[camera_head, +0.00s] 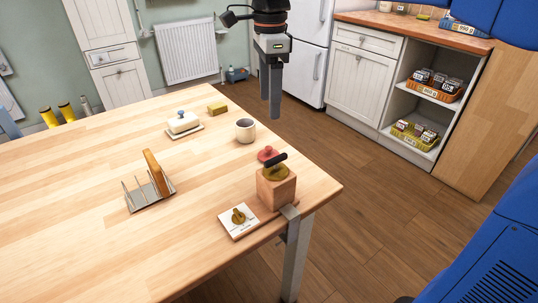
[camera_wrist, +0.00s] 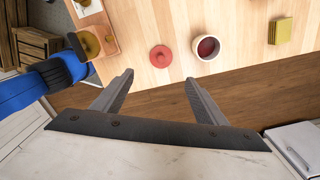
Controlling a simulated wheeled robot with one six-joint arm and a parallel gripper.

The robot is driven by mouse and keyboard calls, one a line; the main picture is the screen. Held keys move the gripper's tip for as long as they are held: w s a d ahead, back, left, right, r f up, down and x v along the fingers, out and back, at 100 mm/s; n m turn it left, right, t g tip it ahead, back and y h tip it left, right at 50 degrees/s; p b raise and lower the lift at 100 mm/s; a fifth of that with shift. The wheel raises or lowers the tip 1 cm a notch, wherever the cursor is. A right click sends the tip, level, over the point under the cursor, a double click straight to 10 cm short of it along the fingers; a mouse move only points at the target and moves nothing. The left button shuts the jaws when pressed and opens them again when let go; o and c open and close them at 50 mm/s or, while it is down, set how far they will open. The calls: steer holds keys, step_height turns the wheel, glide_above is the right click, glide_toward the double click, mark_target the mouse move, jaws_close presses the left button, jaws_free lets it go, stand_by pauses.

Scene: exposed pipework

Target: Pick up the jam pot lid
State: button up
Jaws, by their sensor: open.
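The jam pot lid is a red round disc with a knob (camera_head: 267,154), lying on the wooden table near its right edge. In the wrist view, the lid (camera_wrist: 161,56) lies just beyond and between my fingertips. The jam pot (camera_head: 245,130) is a cream cup standing open behind the lid; the wrist view shows red jam inside the pot (camera_wrist: 207,47). My gripper (camera_head: 270,108) is open and empty, held in the air above and beyond the table's right edge. Its two fingers (camera_wrist: 160,78) are spread apart in the wrist view, with nothing between them.
A wooden block with a brass disc and dark handle (camera_head: 276,187) stands close in front of the lid. A white tile with a brass knob (camera_head: 238,218), a toast rack (camera_head: 150,192), a butter dish (camera_head: 184,123) and a yellow block (camera_head: 217,108) are also on the table (camera_head: 90,170).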

mark_target(269, 147)
step_height(269, 147, down, 15)
steer(key=shift+w+a+r, duration=0.1)
stand_by(0.6)
steer(key=c, duration=1.1)
